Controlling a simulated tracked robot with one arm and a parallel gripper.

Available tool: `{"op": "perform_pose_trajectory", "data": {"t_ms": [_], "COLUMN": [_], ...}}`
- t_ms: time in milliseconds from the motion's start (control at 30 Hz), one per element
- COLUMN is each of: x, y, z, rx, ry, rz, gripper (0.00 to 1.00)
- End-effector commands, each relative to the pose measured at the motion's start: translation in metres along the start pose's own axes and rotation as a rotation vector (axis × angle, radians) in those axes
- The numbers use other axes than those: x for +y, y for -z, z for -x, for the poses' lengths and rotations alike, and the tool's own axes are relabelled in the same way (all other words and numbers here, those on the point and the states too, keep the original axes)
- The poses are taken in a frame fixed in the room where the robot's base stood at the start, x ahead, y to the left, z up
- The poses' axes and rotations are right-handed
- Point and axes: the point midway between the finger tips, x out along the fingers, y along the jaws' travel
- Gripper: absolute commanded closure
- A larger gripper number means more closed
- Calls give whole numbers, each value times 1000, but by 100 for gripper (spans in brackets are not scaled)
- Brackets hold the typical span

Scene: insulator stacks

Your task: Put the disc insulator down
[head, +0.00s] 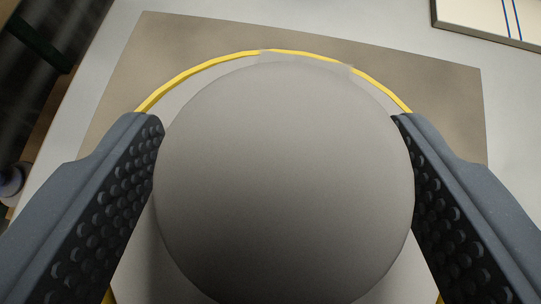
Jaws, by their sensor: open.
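The disc insulator (285,190) is a large, smooth grey round disc that fills the middle of the head view. It sits between the two fingers of my gripper (278,122), which is open. The dark studded finger pads stand on its left and right sides, very near its edge. I cannot tell whether either pad touches it. Beyond the disc, a yellow ring (202,66) with a light grey inside shows on a brown mat (150,45). The disc appears inside the ring and hides most of its middle. What lies under the disc is hidden.
The mat lies on a pale grey table (520,110). A cream panel with blue lines (475,14) is at the top right. The table's left edge and a dark area beyond it show at the left. A small rounded object (12,182) is at the far left.

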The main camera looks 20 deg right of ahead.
Motion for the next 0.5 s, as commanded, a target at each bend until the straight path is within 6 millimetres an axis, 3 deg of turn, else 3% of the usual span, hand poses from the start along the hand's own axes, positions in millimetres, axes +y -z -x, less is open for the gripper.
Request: {"op": "perform_pose_trajectory", "data": {"t_ms": [167,500], "x": [-1,-1], "y": [2,2], "z": [10,55], "rx": [2,3], "ry": [1,2], "rz": [0,-1], "gripper": [33,33]}}
